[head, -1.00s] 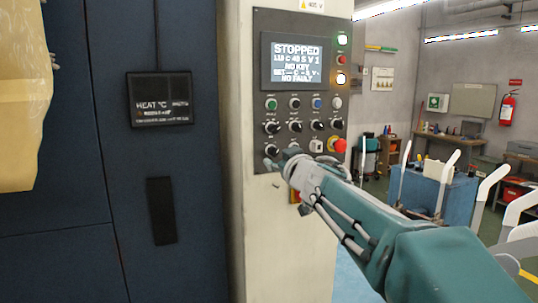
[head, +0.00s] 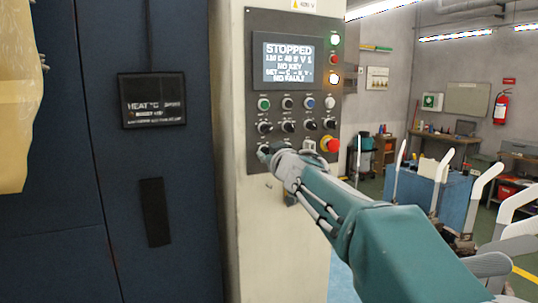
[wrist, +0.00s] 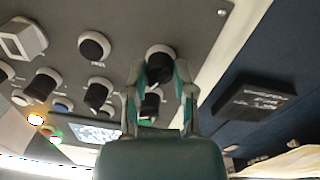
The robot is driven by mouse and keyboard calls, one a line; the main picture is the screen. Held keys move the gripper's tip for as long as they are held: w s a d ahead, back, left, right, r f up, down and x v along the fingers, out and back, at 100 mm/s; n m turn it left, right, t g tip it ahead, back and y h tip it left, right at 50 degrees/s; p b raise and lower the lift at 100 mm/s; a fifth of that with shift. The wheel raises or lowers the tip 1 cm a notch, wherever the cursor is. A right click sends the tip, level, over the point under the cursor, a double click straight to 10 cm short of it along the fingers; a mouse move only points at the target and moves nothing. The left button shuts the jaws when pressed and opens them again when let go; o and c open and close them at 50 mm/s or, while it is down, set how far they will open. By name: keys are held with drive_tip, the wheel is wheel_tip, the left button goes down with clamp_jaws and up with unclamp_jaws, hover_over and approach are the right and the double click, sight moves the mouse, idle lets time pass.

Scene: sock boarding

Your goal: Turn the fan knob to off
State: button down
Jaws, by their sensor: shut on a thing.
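A dark control panel (head: 254,136) on a pale cabinet carries rows of black knobs and coloured buttons. My gripper (head: 265,153) is at the panel's lower left in the head view and largely covers the knob there. In the wrist view my gripper (wrist: 160,70) has one finger on each side of a black knob (wrist: 160,62) with a pale rim, and is shut on it. The knob's label and exact pointer direction cannot be read.
Other knobs (wrist: 97,93) lie close beside my fingers in the wrist view. The red emergency button (head: 331,145) is to the right. The screen (head: 288,63) reads "STOPPED". Dark blue doors (head: 85,180) stand at left. A blue cart (head: 430,200) stands at right.

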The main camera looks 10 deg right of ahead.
drive_tip(key=shift+f+n, duration=0.1)
drive_tip(key=shift+n, duration=0.2)
drive_tip(key=n, duration=0.5)
drive_tip(key=shift+f, duration=0.1)
drive_tip(key=n, duration=0.6)
drive_tip(key=shift+f, duration=0.1)
drive_tip(key=shift+n, duration=0.4)
drive_tip(key=shift+c, duration=2.2)
unclamp_jaws()
drive_tip(key=shift+a, duration=0.1)
